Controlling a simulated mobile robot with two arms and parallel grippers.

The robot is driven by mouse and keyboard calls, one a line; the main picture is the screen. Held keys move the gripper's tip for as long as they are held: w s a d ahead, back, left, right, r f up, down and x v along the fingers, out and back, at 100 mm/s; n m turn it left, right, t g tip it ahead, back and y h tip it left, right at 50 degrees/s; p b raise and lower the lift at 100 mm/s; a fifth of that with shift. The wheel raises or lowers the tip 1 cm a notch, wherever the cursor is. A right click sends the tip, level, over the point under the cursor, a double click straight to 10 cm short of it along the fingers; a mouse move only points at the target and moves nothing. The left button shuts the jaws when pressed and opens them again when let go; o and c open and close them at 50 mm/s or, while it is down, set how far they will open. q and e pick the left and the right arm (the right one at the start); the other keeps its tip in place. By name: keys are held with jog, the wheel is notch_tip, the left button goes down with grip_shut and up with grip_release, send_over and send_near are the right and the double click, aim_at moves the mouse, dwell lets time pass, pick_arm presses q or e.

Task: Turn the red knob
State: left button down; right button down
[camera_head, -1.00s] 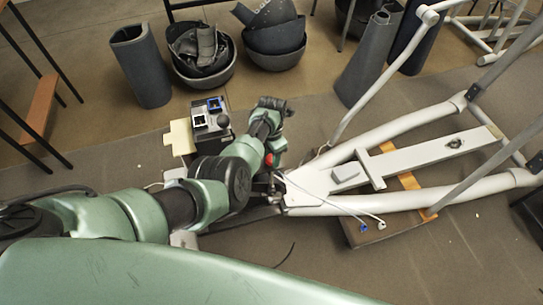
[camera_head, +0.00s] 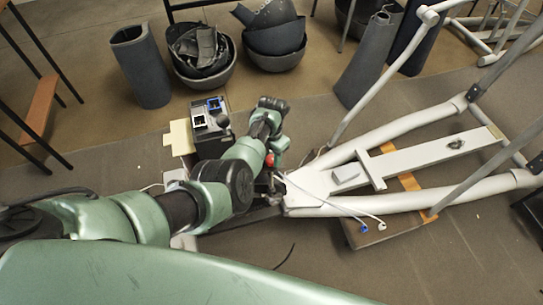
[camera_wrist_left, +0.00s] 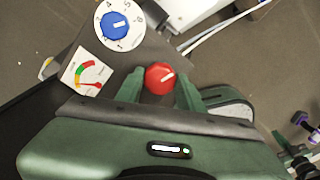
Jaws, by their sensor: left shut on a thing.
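The red knob (camera_wrist_left: 160,78) is round with a pale pointer line and sits on a dark panel. In the left wrist view my left gripper (camera_wrist_left: 160,88) has one green finger on each side of it and is shut on it. In the head view a bit of the red knob (camera_head: 270,160) shows beside my left wrist, and my left gripper (camera_head: 270,180) is mostly hidden by the arm. A blue knob (camera_wrist_left: 115,26) on a white numbered dial and a red, yellow and green gauge (camera_wrist_left: 87,71) are next to it. My right gripper is not in view.
A white tubular frame (camera_head: 400,160) stands right of the arm, with loose white cables (camera_head: 345,211) beside it. A box with a dark ball-topped lever (camera_head: 222,120) is behind the arm. Dark bowls (camera_head: 275,40) and curved panels stand at the back.

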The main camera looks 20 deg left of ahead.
aim_at(271, 159)
pick_arm(q)
jog(key=c, duration=0.9)
grip_release()
jog(key=shift+r, duration=0.1)
jog(key=shift+r, duration=0.4)
notch_tip(271, 159, up, 7)
jog(key=shift+f+p, duration=0.1)
jog(key=shift+p, duration=0.65)
jog(key=shift+s, duration=0.1)
